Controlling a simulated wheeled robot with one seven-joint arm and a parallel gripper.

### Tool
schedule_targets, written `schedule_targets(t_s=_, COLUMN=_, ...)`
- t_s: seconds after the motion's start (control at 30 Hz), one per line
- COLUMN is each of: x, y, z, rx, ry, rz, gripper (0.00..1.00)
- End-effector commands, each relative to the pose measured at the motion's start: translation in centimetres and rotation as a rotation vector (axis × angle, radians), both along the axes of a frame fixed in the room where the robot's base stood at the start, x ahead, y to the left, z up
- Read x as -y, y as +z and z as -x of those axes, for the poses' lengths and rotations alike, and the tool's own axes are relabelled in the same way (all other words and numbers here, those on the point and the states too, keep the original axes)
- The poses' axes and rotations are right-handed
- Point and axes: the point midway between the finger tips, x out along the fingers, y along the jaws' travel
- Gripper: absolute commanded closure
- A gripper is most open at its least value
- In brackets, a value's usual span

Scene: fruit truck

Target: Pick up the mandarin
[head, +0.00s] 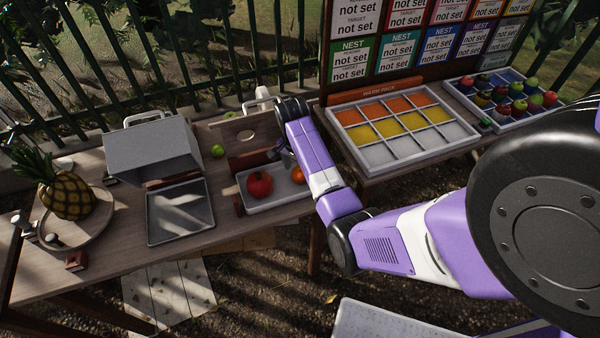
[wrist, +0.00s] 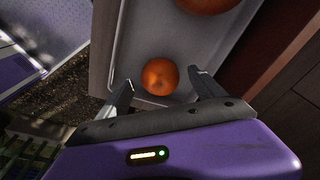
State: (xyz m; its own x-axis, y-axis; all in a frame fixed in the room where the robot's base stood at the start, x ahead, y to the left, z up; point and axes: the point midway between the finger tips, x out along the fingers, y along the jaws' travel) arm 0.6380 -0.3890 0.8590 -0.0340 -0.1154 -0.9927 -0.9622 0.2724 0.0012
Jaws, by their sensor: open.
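The mandarin (wrist: 160,76) is a small round orange fruit lying in a pale tray (wrist: 142,30). In the head view the mandarin (head: 297,175) shows at the tray's right end, just left of my arm. My gripper (wrist: 164,84) is open, with one finger on each side of the mandarin in the wrist view. The fingers look apart from the fruit, and I cannot tell how far above it they are. In the head view the fingers are mostly hidden by my arm.
A larger red fruit (head: 260,184) shares the tray, and its edge shows in the wrist view (wrist: 208,3). A wooden board (wrist: 278,55) stands beside the tray. A metal box (head: 152,150), a dark tray (head: 180,212) and a pineapple (head: 68,196) are further left.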

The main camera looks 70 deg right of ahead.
Motion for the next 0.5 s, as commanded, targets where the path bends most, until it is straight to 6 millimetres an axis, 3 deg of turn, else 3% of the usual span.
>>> schedule_targets(t_s=0.2, x=0.3, y=-2.0, z=0.1, rx=0.001, ry=0.000, rz=0.000, gripper=0.22)
schedule_targets(t_s=0.43, x=0.2, y=-2.1, z=0.1, rx=0.002, ry=0.000, rz=0.001, gripper=0.22)
schedule_targets(t_s=0.5, x=0.2, y=-2.1, z=0.1, rx=0.002, ry=0.000, rz=0.001, gripper=0.36)
